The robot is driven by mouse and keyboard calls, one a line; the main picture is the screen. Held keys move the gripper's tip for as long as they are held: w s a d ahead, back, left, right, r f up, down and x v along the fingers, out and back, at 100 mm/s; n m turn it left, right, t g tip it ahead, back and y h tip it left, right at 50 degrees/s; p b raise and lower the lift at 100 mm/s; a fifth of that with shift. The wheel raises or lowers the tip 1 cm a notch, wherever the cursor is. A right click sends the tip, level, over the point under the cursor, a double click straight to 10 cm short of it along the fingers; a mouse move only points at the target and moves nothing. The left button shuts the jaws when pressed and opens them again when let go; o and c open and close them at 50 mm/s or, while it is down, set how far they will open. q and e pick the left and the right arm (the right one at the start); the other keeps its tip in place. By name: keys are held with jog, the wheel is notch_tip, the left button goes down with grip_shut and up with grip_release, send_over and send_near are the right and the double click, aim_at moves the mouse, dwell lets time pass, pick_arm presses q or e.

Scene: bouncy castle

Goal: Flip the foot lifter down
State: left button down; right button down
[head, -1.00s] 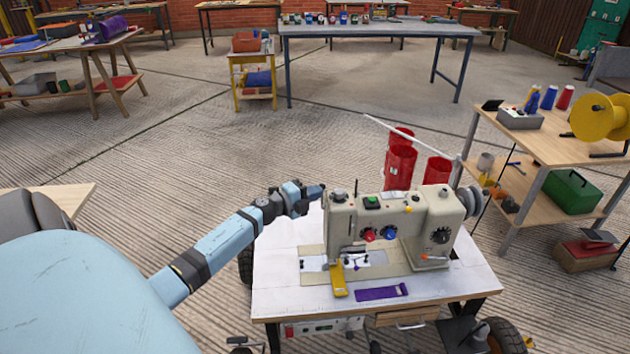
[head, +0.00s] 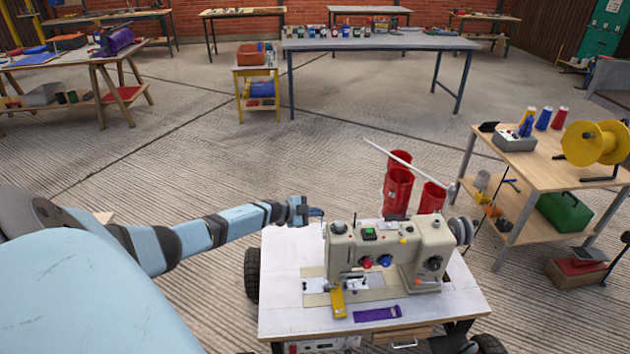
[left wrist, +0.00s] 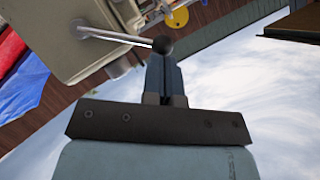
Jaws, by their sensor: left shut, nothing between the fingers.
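The beige sewing machine (head: 390,250) stands on a white-topped table (head: 285,315). My left gripper (head: 318,212) is at the machine's upper left end in the head view. In the left wrist view its dark fingers (left wrist: 165,62) are shut and empty. A thin metal lever (left wrist: 110,36) with a dark round knob (left wrist: 162,45), which looks like the foot lifter, sticks out from the machine body. The knob lies right at the fingertips in the picture; I cannot tell whether they touch. The lever is not clear in the head view. My right gripper is not in view.
A yellow piece (head: 338,303) and a purple strip (head: 377,314) lie at the machine's front. Red bins (head: 398,190) stand behind it. A wooden shelf table (head: 550,160) with a yellow reel (head: 595,143) stands at right. The floor behind is mostly clear.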

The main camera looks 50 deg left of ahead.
pick_arm(q)
jog(key=shift+w+a+f, duration=0.35)
jog(key=shift+a+f, duration=0.1)
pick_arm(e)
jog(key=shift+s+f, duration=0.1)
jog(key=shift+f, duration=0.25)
pick_arm(q)
jog(key=shift+b, duration=0.3)
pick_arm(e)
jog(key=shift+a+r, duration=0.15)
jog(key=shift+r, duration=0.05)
